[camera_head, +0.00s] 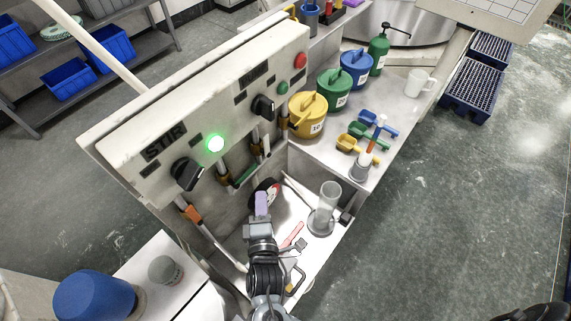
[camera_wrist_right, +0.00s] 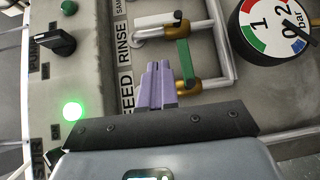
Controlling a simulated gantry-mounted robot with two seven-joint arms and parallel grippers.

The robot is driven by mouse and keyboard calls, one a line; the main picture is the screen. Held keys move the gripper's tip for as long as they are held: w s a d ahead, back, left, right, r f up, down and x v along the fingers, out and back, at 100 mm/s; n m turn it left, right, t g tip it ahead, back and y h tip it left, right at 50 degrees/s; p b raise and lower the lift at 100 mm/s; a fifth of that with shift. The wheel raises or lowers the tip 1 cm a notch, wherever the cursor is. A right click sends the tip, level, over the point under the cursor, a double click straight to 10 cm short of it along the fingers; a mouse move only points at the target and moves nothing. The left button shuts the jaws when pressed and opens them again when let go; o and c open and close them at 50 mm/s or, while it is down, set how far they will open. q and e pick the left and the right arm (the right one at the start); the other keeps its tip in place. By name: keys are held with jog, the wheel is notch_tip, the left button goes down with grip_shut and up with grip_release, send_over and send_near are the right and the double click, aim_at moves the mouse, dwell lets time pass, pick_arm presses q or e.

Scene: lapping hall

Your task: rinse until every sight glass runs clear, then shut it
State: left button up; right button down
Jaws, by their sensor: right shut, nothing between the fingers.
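My right gripper (camera_head: 262,198) has purple fingers, shut and empty, in front of the pipework below the control panel (camera_head: 215,105). In the right wrist view its fingertips (camera_wrist_right: 160,68) point up beside the "RINSE" and "FEED" labels (camera_wrist_right: 125,60). A green valve handle (camera_wrist_right: 184,60) is just right of the fingers; I cannot tell whether they touch. A white handle (camera_wrist_right: 157,20) is above it. In the head view the green handle (camera_head: 245,176) shows left of the gripper. I cannot make out a sight glass for certain. My left gripper is not in view.
A gauge (camera_wrist_right: 275,25) is right of the pipes. A clear cylinder (camera_head: 328,200) stands right of my gripper. Lidded yellow (camera_head: 307,115), green (camera_head: 334,90) and blue (camera_head: 356,68) pots line the shelf. A green lamp (camera_head: 215,143) glows. Open floor lies at right.

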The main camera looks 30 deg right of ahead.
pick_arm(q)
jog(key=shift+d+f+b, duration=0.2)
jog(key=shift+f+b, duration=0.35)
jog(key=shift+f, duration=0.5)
pick_arm(e)
jog(key=w+r, duration=0.2)
jog(key=w, duration=0.1)
pick_arm(q)
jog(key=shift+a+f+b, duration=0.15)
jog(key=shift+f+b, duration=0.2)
jog(key=shift+b, duration=0.1)
pick_arm(e)
send_near(267, 146)
jog(key=w+a+r, duration=0.1)
jog(key=w+a, duration=0.2)
jog(key=w, duration=0.2)
jog(key=shift+t, duration=0.4)
jog(key=shift+w+d+r, duration=0.1)
jog(key=shift+w+d, duration=0.15)
jog(key=shift+d, duration=0.4)
jog(key=shift+w+d+r, duration=0.1)
jog(key=shift+w+d, duration=0.1)
jog(key=shift+d, duration=0.5)
jog(key=shift+w+d+r, duration=0.1)
jog(key=shift+w+d, duration=0.15)
jog(key=shift+d, duration=0.4)
